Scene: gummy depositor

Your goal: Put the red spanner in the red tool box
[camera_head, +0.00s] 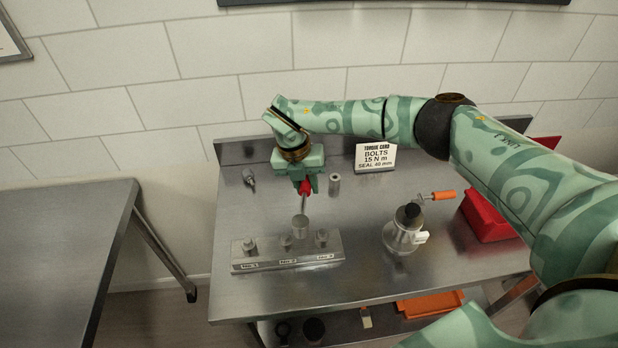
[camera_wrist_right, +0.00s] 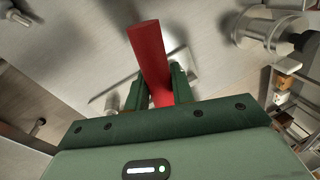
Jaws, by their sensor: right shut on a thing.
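My right gripper (camera_head: 306,184) is shut on the red spanner (camera_head: 304,189), above the back middle of the steel bench. The spanner's red part and a grey metal part below it hang beneath the jaws. In the right wrist view its red handle (camera_wrist_right: 148,48) sits between the two fingers of the right gripper (camera_wrist_right: 158,88). The red tool box (camera_head: 484,218) stands at the right of the bench, to the right of the gripper and partly hidden behind my right arm. A red panel, seemingly its raised lid, shows behind the arm. My left gripper is not in view.
A metal block with labelled posts (camera_head: 288,262) stands at the bench's front left. A metal pot with a black top (camera_head: 404,234) and an orange-handled tool (camera_head: 440,195) lie between gripper and box. A torque card (camera_head: 375,157) stands behind. An orange tray (camera_head: 430,304) is below.

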